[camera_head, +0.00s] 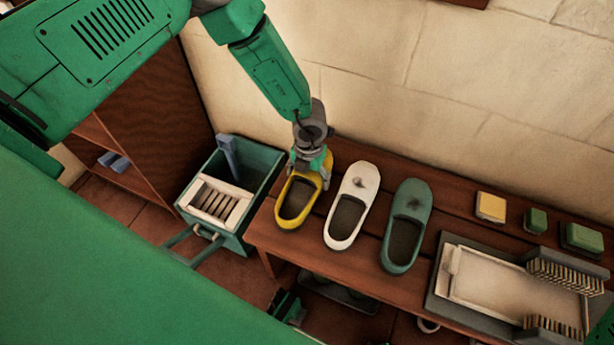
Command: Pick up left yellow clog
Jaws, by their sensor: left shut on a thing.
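The yellow clog (289,224) is at the left end of the row of clogs on the brown wooden bench, its dark opening facing up. My left gripper (309,170) reaches down from above and is shut on the yellow clog at its far end, hiding part of that end. I cannot tell whether the clog is touching the bench. A white clog (362,178) lies just to its right, and a green clog (412,193) lies beyond that.
A green bin (262,175) with a pale slatted insert stands left of the bench (290,252). Yellow (490,206) and green (536,220) blocks and a grey tray (440,300) with brushes are at the right. A pale wall (450,90) rises behind.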

